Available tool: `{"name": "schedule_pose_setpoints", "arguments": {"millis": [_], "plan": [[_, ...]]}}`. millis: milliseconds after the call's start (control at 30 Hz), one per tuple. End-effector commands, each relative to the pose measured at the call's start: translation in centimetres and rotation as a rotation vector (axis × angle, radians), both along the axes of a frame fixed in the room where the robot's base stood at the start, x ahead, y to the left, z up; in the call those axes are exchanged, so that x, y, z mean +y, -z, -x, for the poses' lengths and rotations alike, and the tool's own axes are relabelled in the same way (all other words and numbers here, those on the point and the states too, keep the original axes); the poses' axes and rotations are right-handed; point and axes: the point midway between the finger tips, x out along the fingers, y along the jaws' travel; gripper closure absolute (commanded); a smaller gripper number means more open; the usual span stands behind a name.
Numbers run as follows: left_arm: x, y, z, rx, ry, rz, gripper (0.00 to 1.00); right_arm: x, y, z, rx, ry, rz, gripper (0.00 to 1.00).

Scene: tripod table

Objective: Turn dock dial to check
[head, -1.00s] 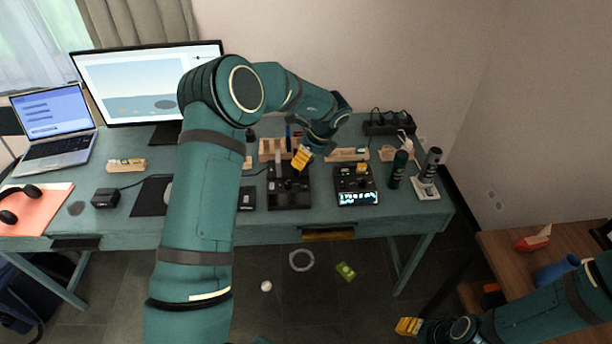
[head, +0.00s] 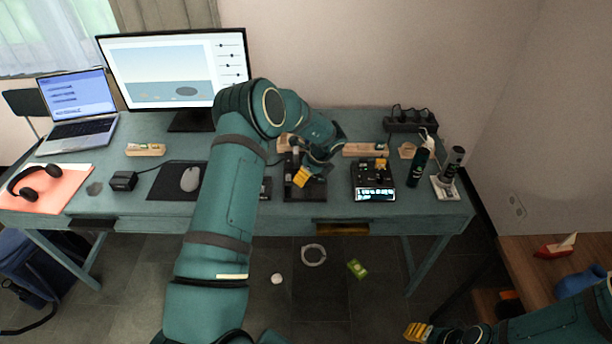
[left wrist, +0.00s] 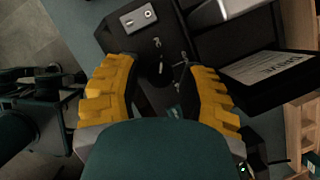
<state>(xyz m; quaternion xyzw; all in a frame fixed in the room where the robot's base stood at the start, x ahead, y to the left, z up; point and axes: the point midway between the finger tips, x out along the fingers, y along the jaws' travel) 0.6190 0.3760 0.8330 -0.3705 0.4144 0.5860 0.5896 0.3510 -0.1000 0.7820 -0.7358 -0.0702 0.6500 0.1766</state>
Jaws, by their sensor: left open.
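A black dock-like device (head: 302,193) stands on the desk near its front edge, partly covered by my left gripper (head: 304,177). In the left wrist view, its dark body (left wrist: 150,44) carries a silver plate (left wrist: 138,18) and small metal parts between my fingers. A pale lettered label (left wrist: 268,68) lies to the right. I cannot make out a dial or its setting. My left gripper (left wrist: 164,80) is open, its yellow fingers apart over the device with nothing held. My right gripper (head: 418,331) is low at the lower right, away from the desk; its opening is unclear.
Right of the device stands a black box with a lit display (head: 375,193), then a dark green bottle (head: 419,165) and a grey-topped cylinder (head: 449,168). A power strip (head: 410,121) lies behind. A monitor (head: 175,70), laptop (head: 78,112) and mouse (head: 190,179) occupy the left.

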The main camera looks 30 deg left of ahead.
Motion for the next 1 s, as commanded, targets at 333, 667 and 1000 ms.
{"name": "schedule_pose_setpoints", "arguments": {"millis": [333, 667, 1000], "plan": [[0.03, 0.08, -0.02, -0.001, 0.0, 0.0, 0.77, 0.0, -0.01, 0.01, 0.0, 0.0, 0.0, 0.53], [0.05, 0.09, 0.0, 0.0, 0.001, 0.0, 1.0, 0.0, -0.01, 0.0, 0.0, 0.0, 0.0, 0.53], [0.07, 0.0, 0.08, 0.001, 0.089, 0.0, 1.0, -0.03, -0.62, -0.16, -0.003, 0.002, 0.0, 0.53]]}}
